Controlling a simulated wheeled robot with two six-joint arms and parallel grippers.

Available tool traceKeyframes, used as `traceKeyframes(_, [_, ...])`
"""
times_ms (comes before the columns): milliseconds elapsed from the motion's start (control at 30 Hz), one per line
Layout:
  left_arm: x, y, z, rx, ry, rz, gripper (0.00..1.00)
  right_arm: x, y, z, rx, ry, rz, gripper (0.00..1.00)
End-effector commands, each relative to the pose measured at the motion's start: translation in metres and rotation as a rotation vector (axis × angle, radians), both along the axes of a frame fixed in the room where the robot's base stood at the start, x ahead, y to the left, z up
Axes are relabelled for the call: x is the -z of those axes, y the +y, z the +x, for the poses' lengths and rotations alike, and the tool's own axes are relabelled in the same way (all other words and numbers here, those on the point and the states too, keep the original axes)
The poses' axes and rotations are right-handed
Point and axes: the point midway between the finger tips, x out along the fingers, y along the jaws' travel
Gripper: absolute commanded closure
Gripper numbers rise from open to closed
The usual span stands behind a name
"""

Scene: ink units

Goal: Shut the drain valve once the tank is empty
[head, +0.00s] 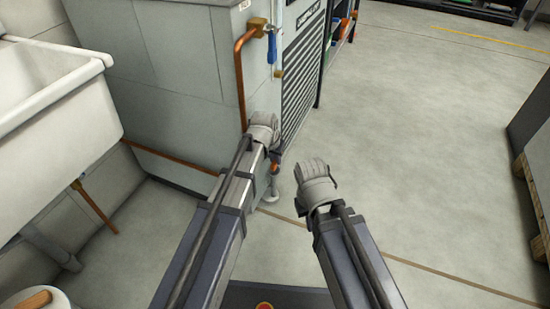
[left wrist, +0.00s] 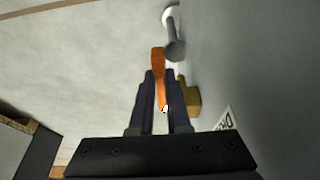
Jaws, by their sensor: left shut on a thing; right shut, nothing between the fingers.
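In the left wrist view, an orange lever (left wrist: 158,62) stands between the fingers of my left gripper (left wrist: 160,78), which is shut on it. A brass valve body (left wrist: 191,98) is just right of the fingers, against the grey cabinet wall. My right gripper (head: 315,172) is shut and empty, over open floor to the right. No tank level shows, so I cannot tell if it is empty.
A grey drain fitting (head: 270,194) stands on the floor below the left gripper. A blue-handled valve (head: 271,48) on a copper pipe is higher on the grey cabinet (head: 175,60). A white sink (head: 55,95) is at left, a pallet (head: 530,190) at right. Floor between is clear.

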Motion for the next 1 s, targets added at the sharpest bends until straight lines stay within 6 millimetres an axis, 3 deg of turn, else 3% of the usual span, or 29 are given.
traceKeyframes(33, [-0.01, -0.002, 0.006, 0.001, 0.042, 0.013, 1.0, -0.013, 0.0, 0.0, 0.0, 0.0, 0.0, 1.0])
traceKeyframes(200, [-0.014, -0.002, 0.007, 0.002, 0.156, 0.05, 1.0, -0.023, 0.0, 0.0, 0.0, 0.0, 0.0, 1.0])
traceKeyframes(600, [-0.013, -0.002, 0.003, 0.0, 0.196, 0.064, 1.0, -0.024, 0.0, 0.0, 0.0, 0.0, 0.0, 1.0])
traceKeyframes(633, [-0.013, -0.002, 0.003, 0.0, 0.196, 0.064, 0.83, -0.024, 0.0, 0.0, 0.0, 0.0, 0.0, 1.0])
traceKeyframes(800, [-0.013, -0.001, 0.003, 0.0, 0.195, 0.063, 0.64, -0.024, 0.0, 0.0, 0.0, 0.0, 0.0, 1.0])
traceKeyframes(900, [-0.013, -0.001, 0.003, 0.0, 0.195, 0.063, 0.55, -0.024, 0.0, 0.0, 0.0, 0.0, 0.0, 1.0])
traceKeyframes(1000, [-0.013, -0.001, 0.003, 0.0, 0.195, 0.063, 0.55, -0.024, 0.0, 0.0, 0.0, 0.0, 0.0, 1.0])
